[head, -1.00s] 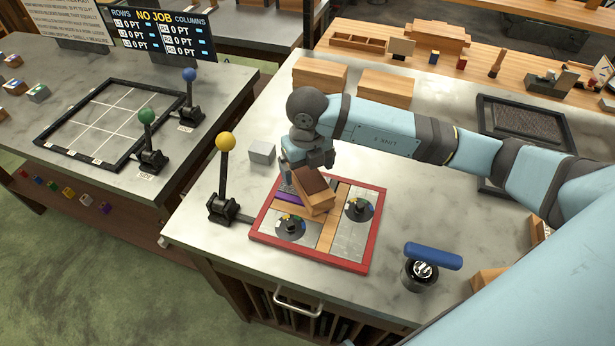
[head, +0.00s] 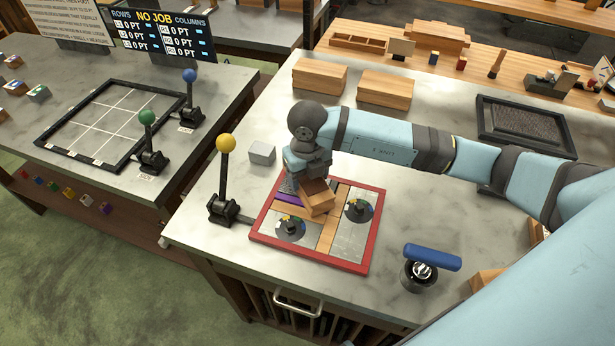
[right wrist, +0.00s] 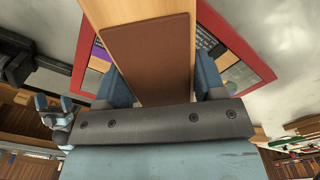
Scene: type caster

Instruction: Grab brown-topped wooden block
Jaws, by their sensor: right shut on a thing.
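The brown-topped wooden block (head: 320,200) is over the upper middle of the red-framed board (head: 258,233). In the right wrist view its brown top (right wrist: 150,60) fills the middle, with pale wood at its edges. My right gripper (head: 308,185) comes down on the block from above. In the right wrist view my right gripper (right wrist: 158,88) has a finger on each side of the block and is shut on it. The gripper hides most of the brown top in the head view. I cannot tell whether the block touches the board.
A yellow-knobbed lever (head: 225,165) stands left of the board, and a grey block (head: 262,153) lies behind it. A blue-handled tool (head: 432,257) stands at the right. Two wooden blocks (head: 385,90) lie at the back. Bare counter lies right of the board.

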